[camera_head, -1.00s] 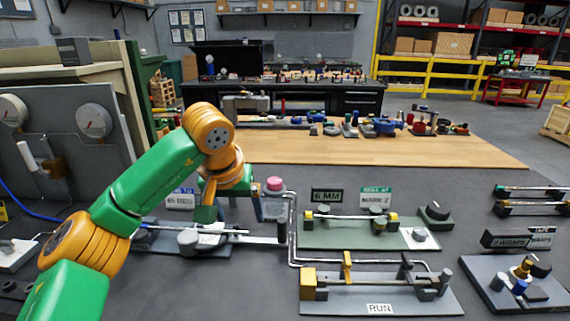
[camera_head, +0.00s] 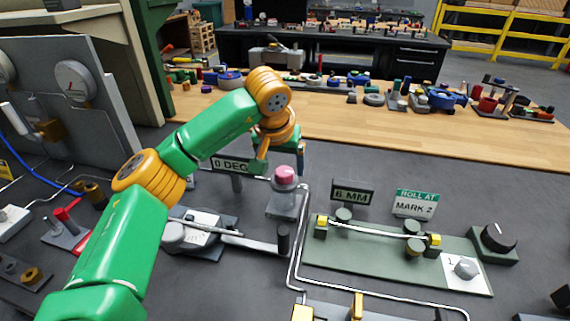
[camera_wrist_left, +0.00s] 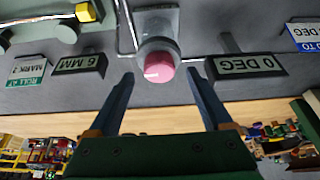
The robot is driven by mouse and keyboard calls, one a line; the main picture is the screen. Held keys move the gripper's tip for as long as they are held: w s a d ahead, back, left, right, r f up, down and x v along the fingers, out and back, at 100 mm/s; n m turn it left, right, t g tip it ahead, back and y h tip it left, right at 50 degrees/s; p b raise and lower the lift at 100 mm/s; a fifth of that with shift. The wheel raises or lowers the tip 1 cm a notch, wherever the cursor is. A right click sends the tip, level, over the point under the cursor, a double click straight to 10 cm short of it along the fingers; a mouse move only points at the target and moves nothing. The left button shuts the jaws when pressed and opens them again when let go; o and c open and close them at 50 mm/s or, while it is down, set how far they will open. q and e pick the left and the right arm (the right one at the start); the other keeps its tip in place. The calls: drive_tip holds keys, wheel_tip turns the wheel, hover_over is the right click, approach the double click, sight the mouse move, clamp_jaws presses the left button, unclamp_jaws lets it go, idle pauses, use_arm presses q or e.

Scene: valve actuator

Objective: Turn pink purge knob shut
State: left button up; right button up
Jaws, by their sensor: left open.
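The pink purge knob (camera_head: 285,174) is a short round cap on a grey block (camera_head: 284,205) at mid-bench in the head view. In the left wrist view the pink knob (camera_wrist_left: 158,66) has a white mark on its face. My left gripper (camera_head: 281,160) is open at the knob, with its fingers pointing down in the head view. In the left wrist view its fingertips (camera_wrist_left: 159,73) lie on either side of the knob, with visible gaps. I cannot tell how far the tips are from it in depth. My right gripper is not in view.
A 0 DEG sign (camera_head: 232,164) stands left of the knob and a 6 MM sign (camera_head: 352,192) to its right. A thin metal pipe (camera_head: 299,235) runs close by the block. A green fixture plate (camera_head: 390,262) lies to the right. A gauge panel (camera_head: 70,100) stands at left.

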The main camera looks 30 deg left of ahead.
use_arm(q)
drive_tip(key=x, duration=0.2)
drive_tip(key=shift+w+f, duration=0.2)
drive_tip(key=shift+w, duration=0.15)
drive_tip(key=shift+s+r, duration=0.1)
drive_tip(key=shift+s, duration=0.05)
drive_tip(key=c, duration=0.5)
clamp_jaws()
drive_tip(key=shift+d+r+n+y+p, duration=0.1)
drive_tip(key=shift+r+n+y+p, duration=0.1)
drive_tip(key=shift+n+p, duration=0.4)
drive_tip(key=shift+r+n+y+p, duration=0.1)
drive_tip(key=shift+n+y+p, duration=0.1)
drive_tip(key=shift+n+p, duration=0.35)
drive_tip(key=n+p, duration=0.1)
drive_tip(key=n, duration=0.1)
drive_tip(key=n+g+y+p, duration=0.1)
drive_tip(key=n, duration=0.1)
drive_tip(key=shift+d+n+y, duration=0.1)
drive_tip(key=shift+n+y, duration=0.15)
drive_tip(key=shift+y, duration=0.05)
drive_tip(key=n+p, duration=0.1)
drive_tip(key=n+g+p, duration=0.1)
drive_tip(key=n, duration=0.1)
drive_tip(key=shift+w+f+n+g+y, duration=0.1)
drive_tip(key=shift+w+n+g+y, duration=0.15)
drive_tip(key=shift+n+g+y, duration=0.05)
drive_tip(key=shift+f+n+g+p, duration=0.1)
drive_tip(key=shift+n+g+p, duration=0.55)
drive_tip(key=shift+n, duration=0.65)
